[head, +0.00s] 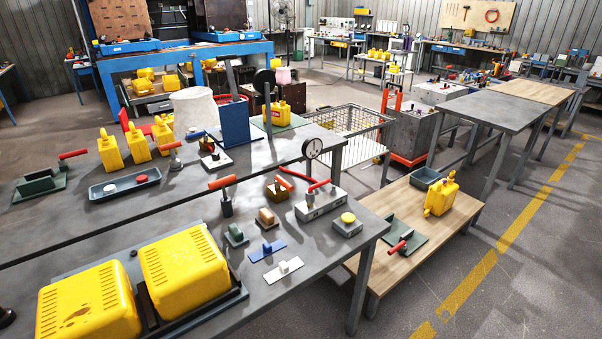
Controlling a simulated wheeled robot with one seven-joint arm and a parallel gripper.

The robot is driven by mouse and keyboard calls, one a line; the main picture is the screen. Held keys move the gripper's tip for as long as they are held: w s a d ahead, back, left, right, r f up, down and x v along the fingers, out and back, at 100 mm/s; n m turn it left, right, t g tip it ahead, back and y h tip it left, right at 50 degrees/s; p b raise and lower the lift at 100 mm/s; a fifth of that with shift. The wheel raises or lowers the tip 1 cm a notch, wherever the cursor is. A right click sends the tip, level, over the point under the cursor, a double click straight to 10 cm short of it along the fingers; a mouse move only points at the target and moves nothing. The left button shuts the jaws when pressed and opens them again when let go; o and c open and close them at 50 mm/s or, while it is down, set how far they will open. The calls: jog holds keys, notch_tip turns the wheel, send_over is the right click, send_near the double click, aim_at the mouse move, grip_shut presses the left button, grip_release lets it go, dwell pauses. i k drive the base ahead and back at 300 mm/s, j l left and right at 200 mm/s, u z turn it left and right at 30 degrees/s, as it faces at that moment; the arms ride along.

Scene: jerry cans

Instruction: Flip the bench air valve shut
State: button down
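What looks like the bench air valve is a pale grey block (322,206) near the right end of the near grey bench. A red lever (319,185) sits on top of it, lying nearly flat and slanting slightly up to the right. I cannot tell from the lever whether the valve is open or shut. My gripper is not in view.
Toggle clamps, a switch box with a yellow button (347,224) and small blocks crowd around the valve. Two large yellow can shells (184,270) fill the bench's front left. A low wooden bench (385,265) with a yellow jerry can (440,196) stands right. Floor at far right is clear.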

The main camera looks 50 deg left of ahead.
aim_at(280, 181)
jog(key=i+j+u, duration=0.15)
jog(key=i+u, duration=0.25)
jog(key=i, duration=0.2)
jog(key=i+u, duration=0.4)
jog(key=i, duration=0.2)
jog(key=i+l+u, duration=0.25)
jog(key=i+u, duration=0.15)
jog(key=i, duration=0.2)
jog(key=i+u, duration=0.15)
jog(key=i, duration=0.15)
